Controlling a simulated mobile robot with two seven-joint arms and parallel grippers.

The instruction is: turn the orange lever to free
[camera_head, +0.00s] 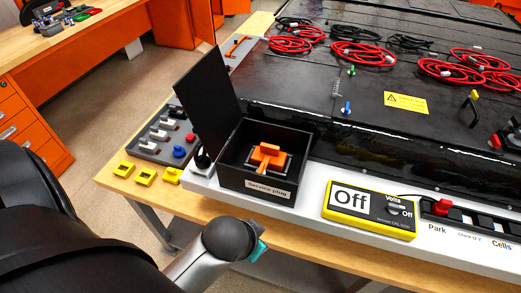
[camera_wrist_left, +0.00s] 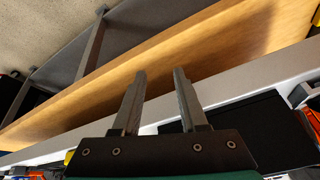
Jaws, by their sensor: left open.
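The orange lever (camera_head: 267,155) sits inside a black box (camera_head: 232,182) labelled "Service plug", with its black lid (camera_head: 205,100) standing open on the left. My left gripper (camera_head: 258,250) is in front of and below the box, over the bench's front edge, apart from the lever. Its fingers are hidden in the head view. In the left wrist view the gripper (camera_wrist_left: 160,95) is open with nothing between its fingers. I cannot tell the lever in that view. My right gripper is not in view.
A yellow meter reading "Off" (camera_head: 370,208) lies right of the box. A red "Park" knob (camera_head: 441,207) is farther right. Yellow blocks (camera_head: 145,175) and a grey switch panel (camera_head: 163,137) are on the left. Red cables (camera_head: 362,55) lie on the black pack behind.

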